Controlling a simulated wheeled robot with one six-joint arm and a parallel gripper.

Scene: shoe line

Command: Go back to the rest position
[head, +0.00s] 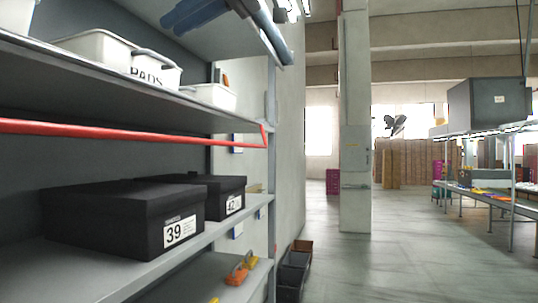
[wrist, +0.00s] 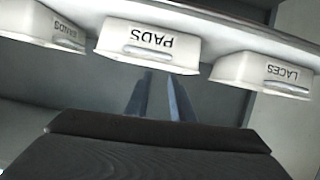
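My gripper (wrist: 160,82) shows in the wrist view as two dark blue-grey fingers, parallel with a gap between them. Nothing is visible between the fingers, so it is open and empty. The wrist picture is upside down. The fingers point toward a white bin marked PADS (wrist: 136,40) and look apart from it. A dark ridged block (wrist: 160,155) fills the bottom of that view and hides the finger bases; I cannot tell what it is.
White bins marked BANDS (wrist: 42,22) and LACES (wrist: 265,74) flank PADS. In the head view, black shoe boxes marked 39 (head: 120,215) and 42 (head: 228,192) sit below a red bar (head: 120,131). The aisle floor (head: 400,255) is clear.

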